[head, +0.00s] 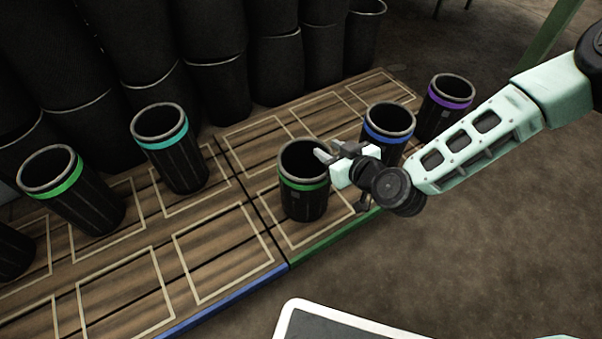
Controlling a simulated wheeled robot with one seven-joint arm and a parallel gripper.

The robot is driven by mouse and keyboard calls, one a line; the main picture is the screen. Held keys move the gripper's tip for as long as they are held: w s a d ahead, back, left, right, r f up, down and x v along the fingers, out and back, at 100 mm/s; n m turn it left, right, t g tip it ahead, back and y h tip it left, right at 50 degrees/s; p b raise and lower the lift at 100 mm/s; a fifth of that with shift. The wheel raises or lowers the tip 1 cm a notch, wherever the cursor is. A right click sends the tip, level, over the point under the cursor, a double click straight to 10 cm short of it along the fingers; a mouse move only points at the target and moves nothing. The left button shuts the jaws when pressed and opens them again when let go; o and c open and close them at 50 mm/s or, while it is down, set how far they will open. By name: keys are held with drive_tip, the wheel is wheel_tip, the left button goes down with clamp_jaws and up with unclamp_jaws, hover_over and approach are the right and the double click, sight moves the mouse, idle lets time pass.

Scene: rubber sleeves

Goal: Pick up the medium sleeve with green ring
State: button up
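A black sleeve with a green ring (303,200) stands upright on the pallet in the middle, inside a painted rectangle. My gripper (327,151) is at the right side of its rim. Its two grey fingers point left and show a gap between them. Whether they touch the rim or straddle its wall is not clear. A second green-ringed black sleeve (88,208) stands at the left. I cannot tell from size alone which one is the medium one.
A teal-ringed sleeve (183,165) stands between the green ones. A blue-ringed sleeve (390,130) is close behind my gripper, with a purple-ringed sleeve (448,98) beyond. Tall black sleeves (145,40) line the back. Several painted rectangles (222,252) are empty.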

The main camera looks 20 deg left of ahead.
clamp_jaws()
idle(1.4)
